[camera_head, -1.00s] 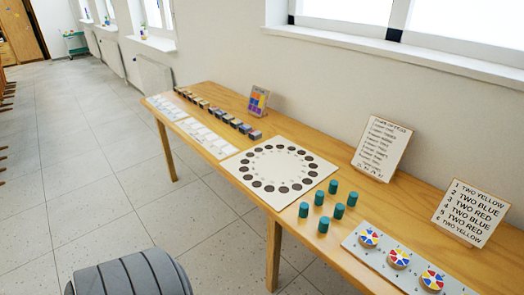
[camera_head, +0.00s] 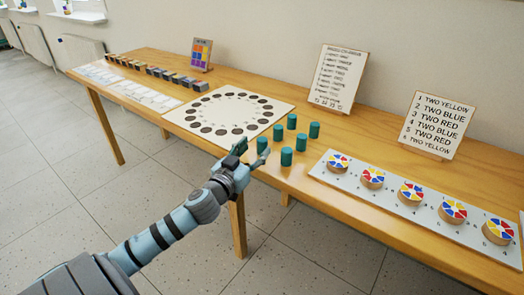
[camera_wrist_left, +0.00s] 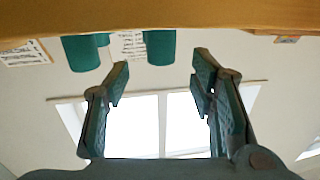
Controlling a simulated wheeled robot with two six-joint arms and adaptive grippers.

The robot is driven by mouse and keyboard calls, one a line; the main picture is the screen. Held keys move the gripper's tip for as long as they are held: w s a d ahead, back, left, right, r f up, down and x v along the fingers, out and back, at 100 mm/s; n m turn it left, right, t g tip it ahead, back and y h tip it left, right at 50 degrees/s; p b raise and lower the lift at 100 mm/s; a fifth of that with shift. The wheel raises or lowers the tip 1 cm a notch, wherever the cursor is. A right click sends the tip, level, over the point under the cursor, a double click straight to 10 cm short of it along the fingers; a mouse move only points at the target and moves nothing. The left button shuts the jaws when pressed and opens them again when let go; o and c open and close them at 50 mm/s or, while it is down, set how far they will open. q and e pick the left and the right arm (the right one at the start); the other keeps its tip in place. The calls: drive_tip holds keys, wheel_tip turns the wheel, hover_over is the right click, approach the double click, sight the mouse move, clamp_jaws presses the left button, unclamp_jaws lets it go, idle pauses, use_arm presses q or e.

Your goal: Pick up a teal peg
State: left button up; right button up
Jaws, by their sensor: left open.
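Several teal pegs stand upright on the wooden table, grouped to the right of the white board with dark round spots. The nearest ones are a front peg (camera_head: 286,157) and a left peg (camera_head: 262,144); a right peg (camera_head: 314,130) stands farther back. My left gripper (camera_head: 252,153) is open and empty at the table's front edge, just left of the front peg and apart from it. In the left wrist view, which looks upside down, its spread fingers (camera_wrist_left: 158,80) show below a teal peg (camera_wrist_left: 160,47) and another teal peg (camera_wrist_left: 80,52). My right gripper is out of view.
The spotted white board (camera_head: 235,95) lies left of the pegs. A white strip (camera_head: 385,200) with several colour discs lies to the right. Text cards (camera_head: 338,75) stand at the back near the wall. Floor is open in front of the table.

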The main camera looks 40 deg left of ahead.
sight(259, 144)
use_arm(q)
drive_tip(key=w, duration=0.3)
drive_tip(key=w+a, duration=0.1)
drive_tip(key=w, duration=0.1)
drive_tip(key=shift+w+f+b, duration=0.3)
drive_tip(key=shift+w+b, duration=0.05)
drive_tip(key=shift+b, duration=0.05)
drive_tip(key=shift+s+r, duration=0.1)
drive_tip(key=c, duration=1.1)
